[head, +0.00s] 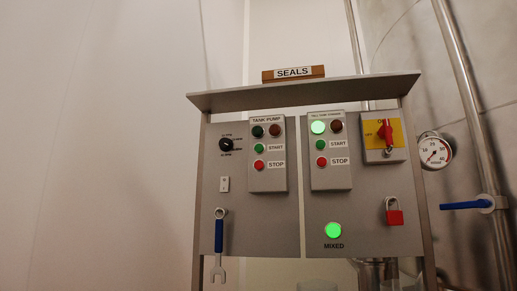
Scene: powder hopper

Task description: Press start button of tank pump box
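The tank pump box (268,182) is a grey box on the left half of the upright panel, labelled TANK PUMP. Its green start button (259,148) sits beside a START label. Its red stop button (259,165) is just below, beside a STOP label. Two dark lamps, one green (257,131) and one red (274,130), are above the buttons and look unlit. Nothing covers the box. Neither of my grippers shows in the head view.
A similar box (330,178) to the right has a lit green lamp (318,127). A red rotary switch (385,134), padlock (394,215), lit MIXED lamp (333,231), black knob (226,144) and hanging wrench (219,240) are on the panel. A shelf (300,92) juts out above.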

